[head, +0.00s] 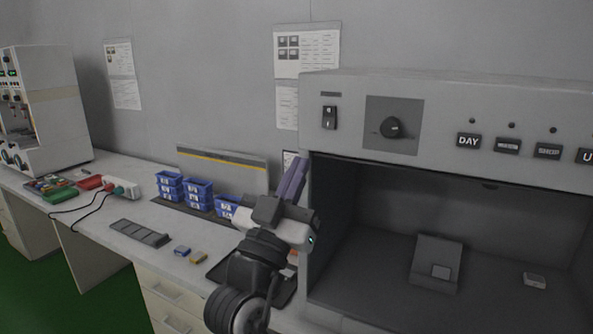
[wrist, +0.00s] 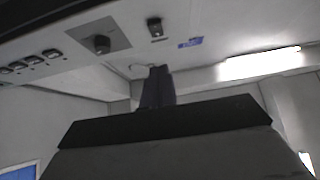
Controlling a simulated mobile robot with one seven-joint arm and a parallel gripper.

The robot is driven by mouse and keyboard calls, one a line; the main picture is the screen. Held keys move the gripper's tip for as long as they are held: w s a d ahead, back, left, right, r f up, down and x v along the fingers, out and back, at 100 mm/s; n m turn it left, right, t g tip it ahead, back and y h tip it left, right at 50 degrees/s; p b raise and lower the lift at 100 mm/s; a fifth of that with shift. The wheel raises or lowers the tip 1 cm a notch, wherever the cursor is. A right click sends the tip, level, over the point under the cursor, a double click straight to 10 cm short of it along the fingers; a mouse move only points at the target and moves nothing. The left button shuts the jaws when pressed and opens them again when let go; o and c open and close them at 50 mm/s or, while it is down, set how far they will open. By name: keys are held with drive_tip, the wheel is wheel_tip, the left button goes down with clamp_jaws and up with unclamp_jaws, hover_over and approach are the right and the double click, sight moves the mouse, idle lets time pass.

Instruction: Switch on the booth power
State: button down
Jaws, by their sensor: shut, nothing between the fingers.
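The booth (head: 450,95) is a grey cabinet with a control panel across its top front. A small black rocker switch (head: 330,118) sits at the panel's upper left; in the wrist view the switch (wrist: 155,27) is near the top. My gripper (head: 302,162) is shut and empty, its fingers pointing up, below and left of the switch in the head view. In the wrist view my gripper's fingertips (wrist: 159,71) are below the switch, apart from it in the picture. I cannot tell the switch's position or whether it is lit.
A black knob (head: 391,127) on a square plate is right of the switch. Labelled buttons, one reading DAY (head: 468,141), follow further right. Blue bins (head: 197,194), a power strip (head: 121,187) and small parts lie on the workbench (head: 105,215). The booth's dark interior is open below the panel.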

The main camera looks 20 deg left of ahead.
sight(328, 122)
drive_tip(key=p+x, duration=0.1)
drive_tip(key=x, duration=0.2)
drive_tip(key=f+p+x, duration=0.1)
drive_tip(key=x, duration=0.2)
drive_tip(key=w+p+x, duration=0.1)
drive_tip(key=x, duration=0.1)
drive_tip(key=shift+w, duration=0.45)
drive_tip(key=shift+w+f+p, duration=0.2)
drive_tip(key=shift+w+p, duration=0.1)
drive_tip(key=shift+w, duration=0.15)
drive_tip(key=shift+f, duration=0.1)
drive_tip(key=b, duration=0.3)
drive_tip(key=shift+w+f+t, duration=0.25)
drive_tip(key=shift+f+t, duration=0.05)
drive_tip(key=shift+f, duration=0.05)
drive_tip(key=shift+w+r+p, duration=0.1)
drive_tip(key=shift+r+p, duration=0.2)
drive_tip(key=shift+p, duration=0.05)
drive_tip(key=shift+d, duration=0.1)
